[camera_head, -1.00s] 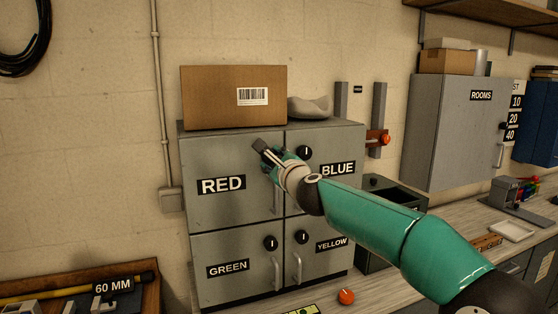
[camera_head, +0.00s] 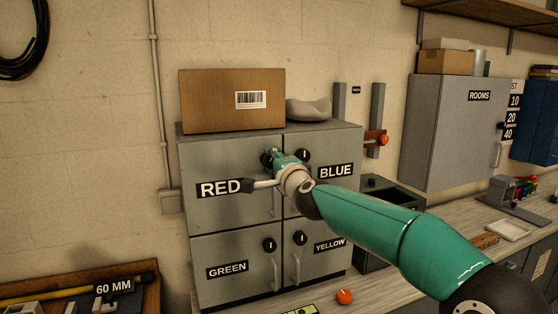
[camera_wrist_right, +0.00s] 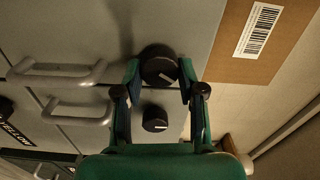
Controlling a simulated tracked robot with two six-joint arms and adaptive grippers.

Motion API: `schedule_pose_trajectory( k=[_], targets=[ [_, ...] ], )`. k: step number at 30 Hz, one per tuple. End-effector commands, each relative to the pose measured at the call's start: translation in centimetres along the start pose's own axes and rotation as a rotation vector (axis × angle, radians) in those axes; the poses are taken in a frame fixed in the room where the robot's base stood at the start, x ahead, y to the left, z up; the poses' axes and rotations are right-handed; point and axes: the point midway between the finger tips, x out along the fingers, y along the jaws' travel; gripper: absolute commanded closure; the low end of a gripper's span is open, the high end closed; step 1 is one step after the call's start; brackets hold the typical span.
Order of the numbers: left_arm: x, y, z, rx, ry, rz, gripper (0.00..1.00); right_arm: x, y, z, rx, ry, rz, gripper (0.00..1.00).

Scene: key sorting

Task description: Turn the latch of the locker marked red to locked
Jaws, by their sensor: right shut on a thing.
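The grey locker marked RED (camera_head: 225,160) is the upper left door of the locker block, and it is closed. Its black round latch knob (camera_wrist_right: 158,62) shows between my right fingers in the right wrist view. My right gripper (camera_head: 270,156) is at the door's upper right and is shut on this knob. The pale mark on the knob is slanted. The knob is largely hidden by my gripper in the head view. The locker marked BLUE has its own knob (camera_head: 304,155), beside my gripper; it also shows below the held knob in the wrist view (camera_wrist_right: 155,118). My left gripper is not in view.
The GREEN knob (camera_head: 269,244) and YELLOW knob (camera_head: 300,238) sit below. Bar handles (camera_wrist_right: 60,72) stick out from the doors. A cardboard box (camera_head: 232,100) and a grey lump (camera_head: 308,108) stand on top. An orange knob (camera_head: 344,296) is on the bench.

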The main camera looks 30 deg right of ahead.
Motion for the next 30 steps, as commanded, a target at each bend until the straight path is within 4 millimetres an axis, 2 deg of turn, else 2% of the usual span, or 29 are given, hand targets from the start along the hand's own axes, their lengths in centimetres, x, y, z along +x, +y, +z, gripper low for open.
schedule_pose_trajectory(
  k=[1, 15, 21, 30],
  targets=[
    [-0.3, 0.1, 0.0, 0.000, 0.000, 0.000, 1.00, 0.0, 0.2, 0.7, -0.048, -0.018, 0.008, 0.96],
    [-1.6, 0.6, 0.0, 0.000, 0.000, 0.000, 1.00, 0.1, 0.6, 0.9, -0.470, -0.024, 0.011, 0.96],
    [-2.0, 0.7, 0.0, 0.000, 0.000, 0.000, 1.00, 0.1, 0.7, 0.9, -0.592, -0.023, 0.011, 0.96],
    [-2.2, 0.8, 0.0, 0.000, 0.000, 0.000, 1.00, 0.2, 0.9, 0.8, -0.678, -0.024, 0.012, 0.96]
  ],
)
